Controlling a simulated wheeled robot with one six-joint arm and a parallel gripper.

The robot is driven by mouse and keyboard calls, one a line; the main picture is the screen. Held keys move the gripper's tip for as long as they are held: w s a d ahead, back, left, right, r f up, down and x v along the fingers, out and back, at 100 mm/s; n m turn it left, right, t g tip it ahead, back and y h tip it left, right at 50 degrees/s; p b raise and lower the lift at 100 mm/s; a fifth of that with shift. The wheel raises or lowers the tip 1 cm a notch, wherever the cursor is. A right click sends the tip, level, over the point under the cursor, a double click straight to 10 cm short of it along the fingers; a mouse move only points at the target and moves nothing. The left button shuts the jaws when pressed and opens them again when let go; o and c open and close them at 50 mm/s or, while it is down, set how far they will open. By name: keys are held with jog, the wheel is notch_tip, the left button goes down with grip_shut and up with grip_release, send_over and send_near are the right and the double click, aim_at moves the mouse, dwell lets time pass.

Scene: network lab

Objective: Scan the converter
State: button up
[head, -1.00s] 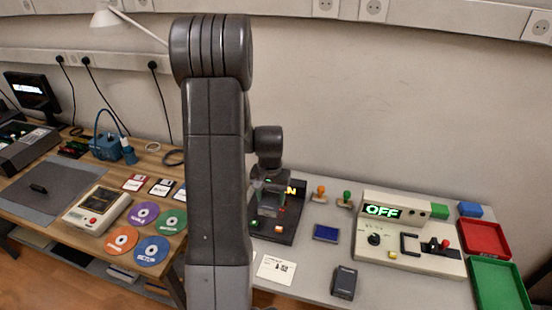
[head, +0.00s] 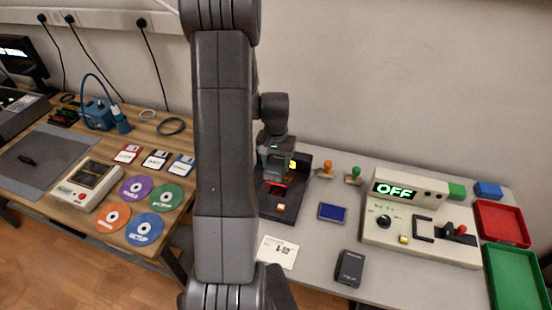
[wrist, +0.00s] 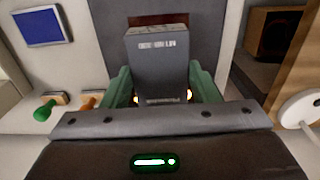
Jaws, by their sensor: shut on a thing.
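A dark grey box (wrist: 157,65) with small white print near its top edge, likely the converter, is between the green fingers of my gripper (wrist: 162,88) in the wrist view. The fingers are shut on its two sides. In the head view my gripper (head: 276,158) is above a black scanner stand (head: 292,207) on the grey table, with the held box mostly hidden by my gripper. A red glow shows just below my gripper, and a small yellow light is beside it. I cannot tell whether the box touches the stand.
Another dark box (head: 349,268) and a white card (head: 278,252) lie in front. A blue pad (head: 332,212), two stamps (head: 354,175), a console reading OFF (head: 420,222), a red tray (head: 502,224) and a green tray (head: 517,278) are to the right. Discs and floppies lie left.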

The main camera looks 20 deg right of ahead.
jog(key=shift+f, duration=0.85)
jog(key=shift+r, duration=0.15)
jog(key=shift+r+p, duration=1.6)
jog(key=shift+r, duration=1.35)
jog(key=shift+f, duration=0.1)
